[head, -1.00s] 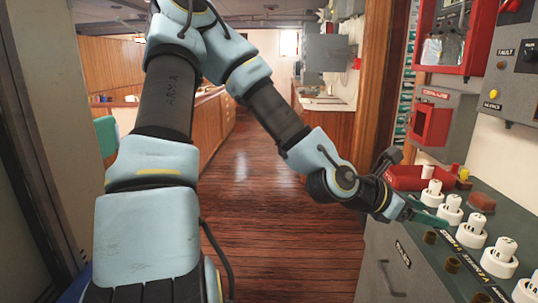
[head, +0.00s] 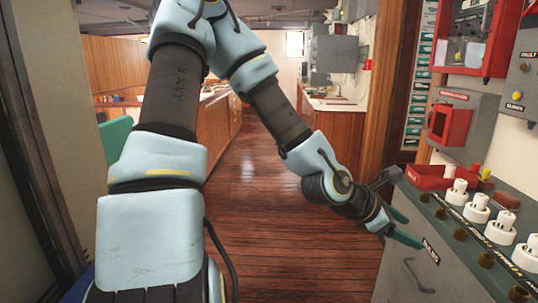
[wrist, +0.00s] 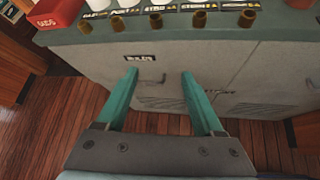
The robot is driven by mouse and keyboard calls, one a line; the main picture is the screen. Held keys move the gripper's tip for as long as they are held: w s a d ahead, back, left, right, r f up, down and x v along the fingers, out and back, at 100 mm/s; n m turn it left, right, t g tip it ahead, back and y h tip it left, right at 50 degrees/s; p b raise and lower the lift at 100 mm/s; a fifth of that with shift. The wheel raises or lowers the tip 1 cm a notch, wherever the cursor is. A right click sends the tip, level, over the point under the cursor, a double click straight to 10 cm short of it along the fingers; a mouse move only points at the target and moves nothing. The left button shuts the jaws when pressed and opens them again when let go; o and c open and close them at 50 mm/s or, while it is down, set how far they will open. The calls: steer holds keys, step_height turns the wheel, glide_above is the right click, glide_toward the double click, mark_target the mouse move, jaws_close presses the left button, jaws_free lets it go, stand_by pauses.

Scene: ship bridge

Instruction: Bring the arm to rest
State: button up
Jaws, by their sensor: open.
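My arm reaches forward and bends down to the right in the head view. My gripper (head: 408,230) is open, with two green fingers and nothing between them. It hangs beside the left front edge of the dark green console top (head: 441,212). In the wrist view the gripper (wrist: 160,74) points at the grey cabinet front (wrist: 215,60), below the console's edge. The fingers look apart from the cabinet, though the exact gap cannot be told.
White knobs (head: 476,208) and several brass fittings (head: 461,234) line the console top. A red tray (head: 436,179) stands at its far end. Red and grey boxes (head: 455,122) hang on the right wall. The wooden floor (head: 262,215) to the left is clear.

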steer(key=w+a+f+m+y, duration=0.3)
steer(key=a+m+y, duration=0.15)
steer(key=a, duration=0.45)
steer(key=w+a+f+m+y, duration=0.3)
steer(key=a+f+m, duration=0.15)
steer(key=a, duration=0.55)
steer(key=s+a+r+m+y, duration=0.1)
steer(key=a+r+m, duration=0.2)
steer(key=a, duration=0.5)
steer(key=s+a+r+m+y, duration=0.1)
steer(key=a+r+m+y, duration=0.1)
steer(key=a+r+m, duration=0.2)
steer(key=a+m, duration=0.2)
steer(key=a, duration=0.2)
steer(key=shift+s, duration=0.15)
steer(key=shift+a+r+y, duration=0.1)
steer(key=shift+y, duration=0.15)
steer(key=shift+c, duration=0.2)
